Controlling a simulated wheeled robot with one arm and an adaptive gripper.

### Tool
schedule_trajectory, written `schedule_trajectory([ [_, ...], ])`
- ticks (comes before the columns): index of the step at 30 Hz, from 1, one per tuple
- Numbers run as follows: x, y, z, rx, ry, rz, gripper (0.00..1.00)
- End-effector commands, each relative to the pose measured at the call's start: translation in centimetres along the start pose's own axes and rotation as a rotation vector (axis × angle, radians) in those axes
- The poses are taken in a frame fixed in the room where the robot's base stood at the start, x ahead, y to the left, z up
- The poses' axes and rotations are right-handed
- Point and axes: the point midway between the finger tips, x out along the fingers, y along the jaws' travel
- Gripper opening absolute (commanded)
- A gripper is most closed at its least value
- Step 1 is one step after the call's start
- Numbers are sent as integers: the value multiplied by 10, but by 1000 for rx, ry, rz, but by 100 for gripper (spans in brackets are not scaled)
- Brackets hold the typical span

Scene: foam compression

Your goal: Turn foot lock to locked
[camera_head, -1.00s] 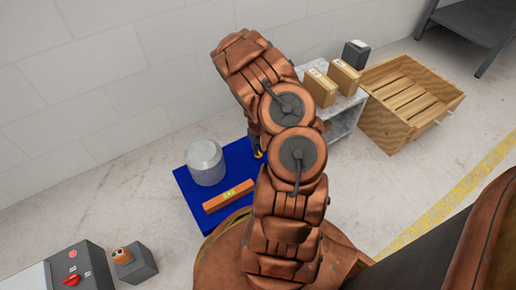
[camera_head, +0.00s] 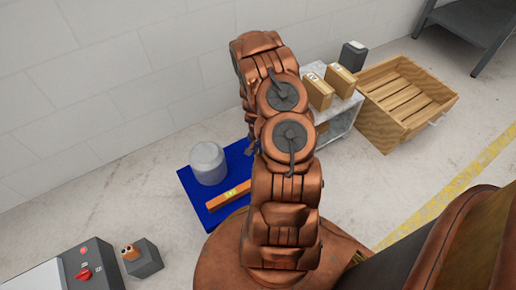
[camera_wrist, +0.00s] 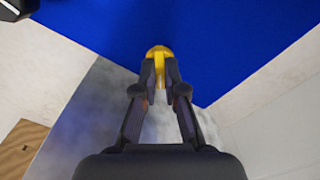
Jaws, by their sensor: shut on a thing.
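A rounded yellow piece (camera_wrist: 158,52) sits between my fingertips in the wrist view, over the blue platform's surface. It looks like the foot lock's handle, but I cannot tell its lock position. My gripper (camera_wrist: 159,68) is shut on it. The blue platform (camera_head: 194,185) shows in the head view, with a grey cylinder (camera_head: 208,163) and an orange level-like bar (camera_head: 229,195) on it. In the head view my arm hides the yellow piece and most of my gripper, at the platform's far right side.
A grey shelf (camera_head: 345,122) with cardboard boxes (camera_head: 318,92) stands right of my arm, beside a wooden crate (camera_head: 405,95). A control box with a red knob (camera_head: 84,275) and a small grey box (camera_head: 144,262) are at lower left. A white wall (camera_head: 120,90) runs behind.

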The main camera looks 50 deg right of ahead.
Motion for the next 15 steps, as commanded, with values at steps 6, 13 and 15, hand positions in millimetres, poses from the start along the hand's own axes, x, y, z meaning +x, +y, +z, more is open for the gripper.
schedule_trajectory([
  [6,-1,-1,1,203,-2,0,0],
  [13,-1,-1,1,401,-2,0,0],
  [15,-1,-1,1,452,-2,0,0],
])
